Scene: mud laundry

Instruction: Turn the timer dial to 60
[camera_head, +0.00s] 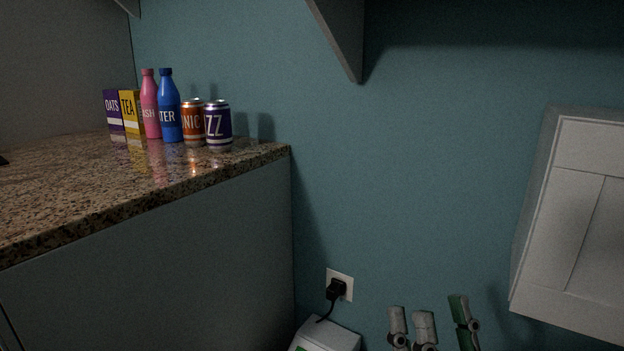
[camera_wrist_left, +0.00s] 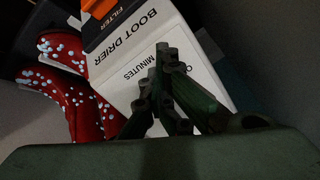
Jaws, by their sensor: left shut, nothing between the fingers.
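The white boot drier (camera_wrist_left: 125,65) shows in the left wrist view with the words BOOT DRIER and MINUTES on its panel. Its white top (camera_head: 328,338) also shows at the bottom edge of the head view. The timer dial itself is not clearly seen; the fingers cover the panel area below MINUTES. My left gripper (camera_wrist_left: 160,85) is shut and empty, with its fingertips over the panel by the MINUTES print. I cannot tell whether they touch it.
A red boot with pale spots (camera_wrist_left: 75,80) stands left of the drier. A black plug (camera_head: 337,289) sits in a wall socket, its cord running down. A granite counter (camera_head: 60,205) with bottles, cans and boxes is at left. A white cabinet (camera_head: 580,220) hangs at right.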

